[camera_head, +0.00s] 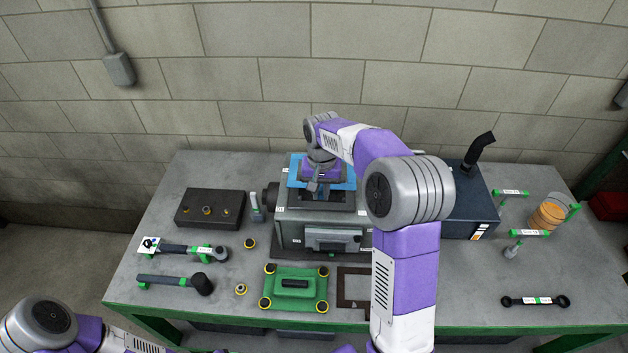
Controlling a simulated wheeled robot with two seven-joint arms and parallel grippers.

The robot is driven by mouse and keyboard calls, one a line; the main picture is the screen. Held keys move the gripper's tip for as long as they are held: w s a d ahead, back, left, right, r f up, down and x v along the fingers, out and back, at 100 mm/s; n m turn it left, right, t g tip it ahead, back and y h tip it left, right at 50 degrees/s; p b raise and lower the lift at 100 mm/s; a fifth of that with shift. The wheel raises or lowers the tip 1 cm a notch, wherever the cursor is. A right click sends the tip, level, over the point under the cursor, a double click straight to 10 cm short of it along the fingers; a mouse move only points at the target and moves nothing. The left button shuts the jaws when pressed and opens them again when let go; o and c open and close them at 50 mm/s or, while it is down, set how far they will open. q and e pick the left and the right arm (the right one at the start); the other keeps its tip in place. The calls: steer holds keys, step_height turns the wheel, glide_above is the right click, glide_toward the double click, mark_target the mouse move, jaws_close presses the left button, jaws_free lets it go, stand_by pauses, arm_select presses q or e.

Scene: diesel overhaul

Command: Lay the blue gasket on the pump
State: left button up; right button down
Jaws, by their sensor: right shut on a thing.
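The pump (291,232) is a grey block-shaped housing near the middle of the workbench. The blue gasket (294,181) is a flat blue piece at the top of the pump, partly hidden by my right gripper and wrist. My right gripper (318,188) points down over the pump top and is shut on the gasket. I cannot tell whether the gasket touches the pump or hangs slightly above it. My left arm shows only at the lower left corner, and its gripper is out of view.
A green plate (294,288) with a handle lies in front of the pump, beside a dark square frame (345,299). A dark block (209,209), a ratchet (190,250) and a mallet (180,283) lie left. A dark machine (470,208) stands right.

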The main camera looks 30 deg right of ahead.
step_height(320, 180, down, 5)
steer(key=b, duration=0.4)
steer(key=shift+s+f, duration=0.15)
steer(key=shift+f+b, duration=0.5)
steer(key=shift+f, duration=0.2)
steer(key=shift+s+a, duration=0.1)
steer(key=shift+f+b, duration=0.4)
steer(key=shift+f, duration=0.55)
stand_by(0.8)
steer(key=c, duration=1)
jaws_free()
